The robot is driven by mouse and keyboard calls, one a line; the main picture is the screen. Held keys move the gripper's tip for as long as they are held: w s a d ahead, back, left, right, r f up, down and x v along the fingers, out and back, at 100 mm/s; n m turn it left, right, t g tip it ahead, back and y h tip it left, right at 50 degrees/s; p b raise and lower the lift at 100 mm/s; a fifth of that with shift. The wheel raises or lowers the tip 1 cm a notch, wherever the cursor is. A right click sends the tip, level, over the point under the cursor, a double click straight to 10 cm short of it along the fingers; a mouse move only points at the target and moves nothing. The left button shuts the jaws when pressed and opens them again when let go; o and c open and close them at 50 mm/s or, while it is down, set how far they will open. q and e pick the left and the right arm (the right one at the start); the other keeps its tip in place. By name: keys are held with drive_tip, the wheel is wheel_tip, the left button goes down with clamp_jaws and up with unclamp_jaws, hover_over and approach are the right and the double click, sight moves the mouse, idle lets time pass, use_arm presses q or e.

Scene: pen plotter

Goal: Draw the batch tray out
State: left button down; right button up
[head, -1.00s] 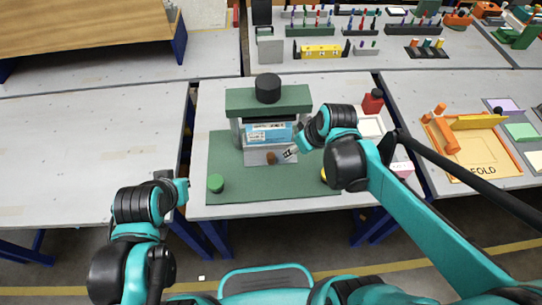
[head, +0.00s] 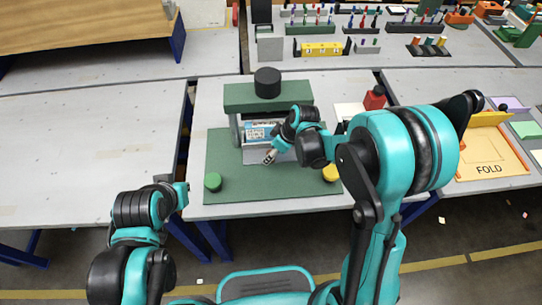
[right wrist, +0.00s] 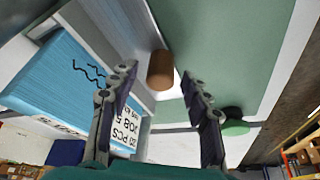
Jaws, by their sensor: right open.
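The batch tray (head: 253,157) is a grey tray at the front of the green-topped plotter (head: 240,98). A blue stack with a white label (head: 258,132) sits in it; the stack also shows in the right wrist view (right wrist: 50,82). A brown knob (right wrist: 160,70) stands out from the tray's grey front. My right gripper (head: 269,157) is at the tray front and hides the knob in the head view. In the right wrist view its open fingers (right wrist: 158,80) lie on either side of the knob, with gaps visible. My left gripper (head: 181,191) is off the table's left front corner, its jaws unclear.
A green mat (head: 265,190) lies under the plotter, with a green button (head: 213,181) at left and a yellow button (head: 330,173) at right. The mat in front of the tray is clear.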

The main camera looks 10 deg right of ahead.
drive_tip(key=shift+w+a+f, duration=0.15)
drive_tip(key=shift+f, duration=0.35)
clamp_jaws()
drive_tip(key=s, duration=1.3)
drive_tip(key=shift+s+a, duration=0.25)
unclamp_jaws()
drive_tip(key=shift+s, duration=0.1)
